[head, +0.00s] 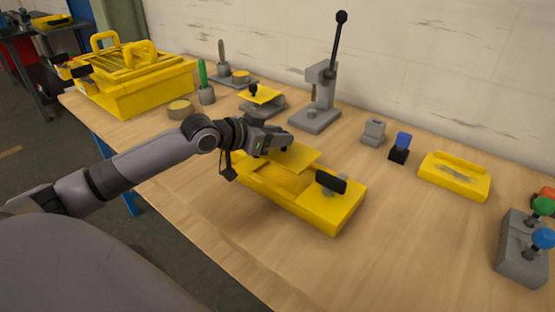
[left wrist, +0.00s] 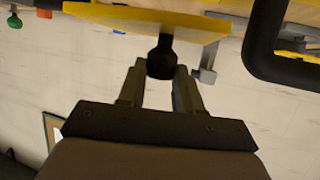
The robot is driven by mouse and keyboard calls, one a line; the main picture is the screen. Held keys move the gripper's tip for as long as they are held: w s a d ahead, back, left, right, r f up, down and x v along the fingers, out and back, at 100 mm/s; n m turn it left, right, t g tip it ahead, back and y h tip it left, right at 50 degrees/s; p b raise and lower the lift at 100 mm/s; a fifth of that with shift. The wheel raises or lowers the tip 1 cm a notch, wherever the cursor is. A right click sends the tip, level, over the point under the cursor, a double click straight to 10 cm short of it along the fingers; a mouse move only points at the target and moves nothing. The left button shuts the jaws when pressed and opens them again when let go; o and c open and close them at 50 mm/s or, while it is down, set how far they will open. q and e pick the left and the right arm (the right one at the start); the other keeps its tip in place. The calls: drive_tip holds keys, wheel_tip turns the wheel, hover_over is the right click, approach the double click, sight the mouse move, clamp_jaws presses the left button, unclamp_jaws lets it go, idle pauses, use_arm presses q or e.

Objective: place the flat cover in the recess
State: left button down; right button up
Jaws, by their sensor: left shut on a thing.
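The flat cover (head: 301,158) is a thin yellow plate with a black knob. My left gripper (head: 283,143) is shut on that knob and holds the plate over the left part of a yellow housing (head: 325,214). The recess (head: 282,181) in the housing's top is partly hidden under the plate. I cannot tell whether the plate touches the housing. In the left wrist view the fingers (left wrist: 159,80) close on the round black knob (left wrist: 161,58), with the yellow plate (left wrist: 150,20) beyond it. My right gripper is not in view.
A black handle (head: 331,182) stands up on the housing's right part. Behind are a grey lever press (head: 316,112) and a grey stand with another knobbed yellow plate (head: 263,94). A yellow toolbox (head: 140,91) stands at the left.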

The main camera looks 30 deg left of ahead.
sight(277, 155)
use_arm(q)
wheel_tip(277, 155, down, 2)
drive_tip(key=shift+f, duration=2.15)
drive_tip(key=shift+f+b, duration=0.2)
drive_tip(key=shift+b, duration=0.15)
drive_tip(key=c, duration=0.8)
unclamp_jaws()
drive_tip(key=shift+o, duration=0.2)
drive_tip(key=shift+r, duration=0.1)
